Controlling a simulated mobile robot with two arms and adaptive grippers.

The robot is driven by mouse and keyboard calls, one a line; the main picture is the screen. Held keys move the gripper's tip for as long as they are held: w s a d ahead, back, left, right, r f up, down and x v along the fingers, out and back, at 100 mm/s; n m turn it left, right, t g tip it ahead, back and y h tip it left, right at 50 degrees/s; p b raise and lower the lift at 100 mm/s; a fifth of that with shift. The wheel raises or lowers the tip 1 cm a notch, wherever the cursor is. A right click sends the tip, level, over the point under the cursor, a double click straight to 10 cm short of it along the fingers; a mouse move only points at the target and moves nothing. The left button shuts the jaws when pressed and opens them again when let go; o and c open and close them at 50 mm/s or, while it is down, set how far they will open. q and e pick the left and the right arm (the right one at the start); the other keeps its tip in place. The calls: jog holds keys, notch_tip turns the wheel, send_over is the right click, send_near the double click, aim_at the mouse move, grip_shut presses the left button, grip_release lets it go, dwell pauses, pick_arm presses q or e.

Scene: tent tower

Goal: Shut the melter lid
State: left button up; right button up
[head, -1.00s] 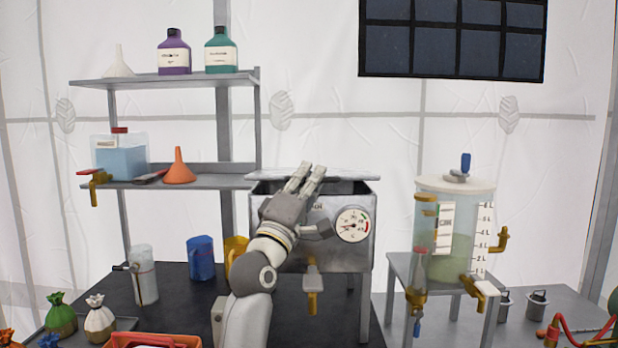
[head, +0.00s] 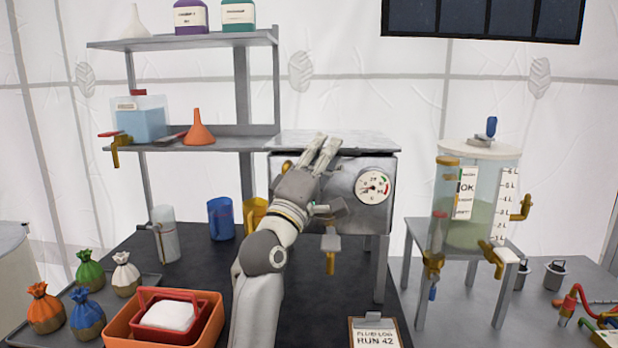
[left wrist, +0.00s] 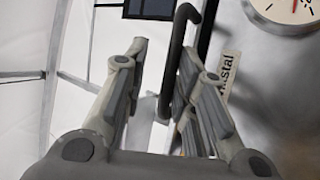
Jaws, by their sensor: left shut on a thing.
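My left gripper (head: 325,146) is at the lid's front edge. In the left wrist view, a dark bar handle (left wrist: 176,62) runs between the fingers of my left gripper (left wrist: 164,52), which is shut on it. The fingers hide part of the lid's front edge. My right gripper is out of view.
A shelf (head: 190,143) with an orange funnel (head: 199,130) stands left of the melter. A clear tank (head: 470,205) stands on a stand to the right. A blue jug (head: 221,218), a yellow jug and an orange crate (head: 122,325) are on the left.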

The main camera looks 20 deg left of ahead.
pick_arm(q)
jog(key=r+v, duration=0.1)
jog(key=v, duration=0.8)
jog(key=shift+s, duration=0.25)
